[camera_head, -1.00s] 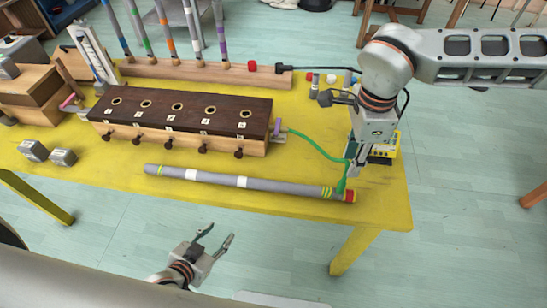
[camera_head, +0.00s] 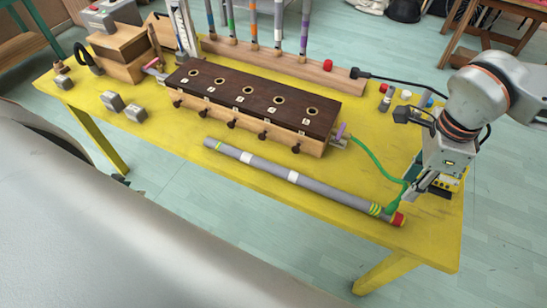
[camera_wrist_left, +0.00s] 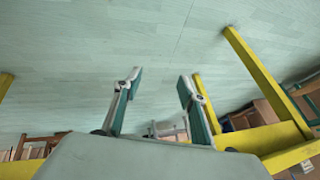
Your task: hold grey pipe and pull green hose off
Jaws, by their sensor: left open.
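The grey pipe (camera_head: 332,192) lies on the yellow table near its front edge, with white bands, yellow-green rings and a red right end. The green hose (camera_head: 368,155) runs from the right end of the wooden box to the pipe's right end. My right gripper (camera_head: 412,194) is beside the hose's lower end, just above the pipe; whether its fingers close on the hose is unclear. My left gripper is open and empty in the left wrist view (camera_wrist_left: 160,78), facing the floor.
The yellow table (camera_head: 230,178) also bears a wooden box (camera_head: 255,100) with round holes and front knobs. Behind it stands a wooden rail (camera_head: 290,65) with upright coloured tubes. Grey metal blocks (camera_head: 134,112) sit at left. The table in front of the pipe's left half is bare.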

